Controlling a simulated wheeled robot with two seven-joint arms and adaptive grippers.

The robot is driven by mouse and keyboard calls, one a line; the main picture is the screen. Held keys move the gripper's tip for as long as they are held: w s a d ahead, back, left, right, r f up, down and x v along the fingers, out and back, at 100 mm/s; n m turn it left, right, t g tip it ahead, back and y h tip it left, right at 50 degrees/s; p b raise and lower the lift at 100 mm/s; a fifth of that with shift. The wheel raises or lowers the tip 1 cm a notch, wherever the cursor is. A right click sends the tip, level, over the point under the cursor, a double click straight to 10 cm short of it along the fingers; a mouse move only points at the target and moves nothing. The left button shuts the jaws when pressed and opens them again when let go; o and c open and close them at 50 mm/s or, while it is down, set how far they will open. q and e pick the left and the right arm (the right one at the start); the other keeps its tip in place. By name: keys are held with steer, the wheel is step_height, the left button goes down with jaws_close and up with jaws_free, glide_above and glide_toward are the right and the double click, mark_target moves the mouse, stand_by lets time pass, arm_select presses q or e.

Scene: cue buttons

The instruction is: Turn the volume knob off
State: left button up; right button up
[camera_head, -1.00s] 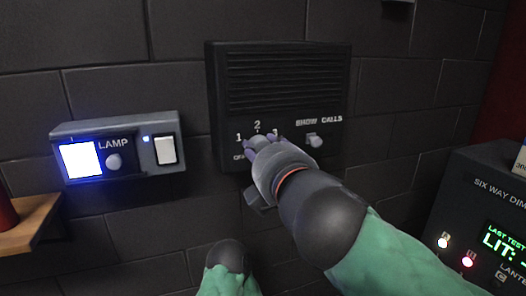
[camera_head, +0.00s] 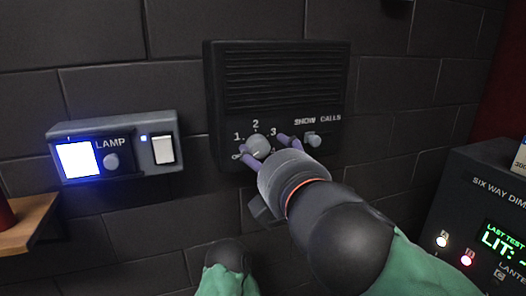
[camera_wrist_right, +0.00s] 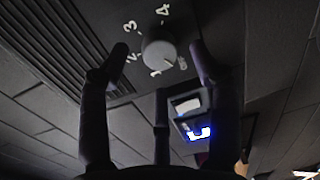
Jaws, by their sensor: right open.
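The round light-grey volume knob (camera_head: 258,146) is on the lower part of a black wall speaker panel (camera_head: 222,110), with marks OFF, 1, 2, 3 and 4 around it. In the right wrist view the knob (camera_wrist_right: 159,48) shows whole, its white pointer line between 1 and OFF, close to OFF. My right gripper (camera_head: 265,149) is open in front of the panel. Its purple fingers are spread on either side of the knob, with visible gaps in the wrist view, so it is not gripping. My left gripper is in neither view.
A wooden shelf (camera_head: 28,226) is far left; a SIX WAY DIMMER box (camera_head: 480,165) stands right.

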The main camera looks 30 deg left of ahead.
steer(key=v, duration=0.8)
steer(key=shift+s+d, duration=0.3)
